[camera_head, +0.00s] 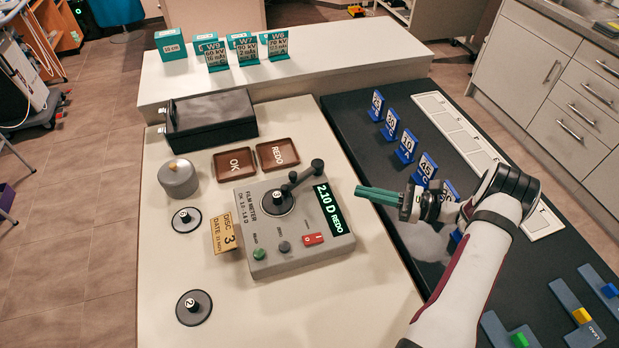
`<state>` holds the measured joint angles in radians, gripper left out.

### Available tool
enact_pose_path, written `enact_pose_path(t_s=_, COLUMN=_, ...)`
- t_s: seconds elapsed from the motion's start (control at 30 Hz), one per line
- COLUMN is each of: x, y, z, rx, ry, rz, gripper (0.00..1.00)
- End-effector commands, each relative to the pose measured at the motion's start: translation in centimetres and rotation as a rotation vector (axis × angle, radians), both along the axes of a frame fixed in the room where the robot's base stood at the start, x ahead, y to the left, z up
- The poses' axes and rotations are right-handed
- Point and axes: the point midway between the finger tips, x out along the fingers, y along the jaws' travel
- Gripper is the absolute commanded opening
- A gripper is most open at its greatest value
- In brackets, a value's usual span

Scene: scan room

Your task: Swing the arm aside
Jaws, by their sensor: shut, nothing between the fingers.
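My arm comes in from the lower right over the dark bench top. My gripper (362,195) points left, with its two greenish fingers together and nothing between them. It hovers just right of the film meter (290,225), near its lit display reading "2.10 D REDO" (332,209). I cannot tell its exact height. A disc marked 3 (277,201) sits on the meter under a dark lever arm (302,175). My forearm and wrist hide part of the dark bench and some of the blue number tags.
Blue number tags (406,146) stand in a row behind my gripper. OK (234,163) and REDO (277,154) trays, a black box (210,120), a grey pot (178,178) and discs 1 or similar (186,219) and 2 (194,307) occupy the pale table.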

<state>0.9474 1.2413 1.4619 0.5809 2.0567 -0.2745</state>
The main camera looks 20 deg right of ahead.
Motion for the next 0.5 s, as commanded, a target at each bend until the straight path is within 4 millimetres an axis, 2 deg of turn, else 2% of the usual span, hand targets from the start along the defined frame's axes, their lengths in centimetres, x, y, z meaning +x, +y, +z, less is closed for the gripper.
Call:
enact_pose_path(t_s=0.17, x=1.4, y=2.1, z=-0.1, rx=0.001, ry=0.001, rz=0.006, gripper=0.00)
enact_pose_path(t_s=0.5, x=5.7, y=8.1, z=-0.4, rx=-0.001, ry=0.001, rz=0.007, gripper=0.00)
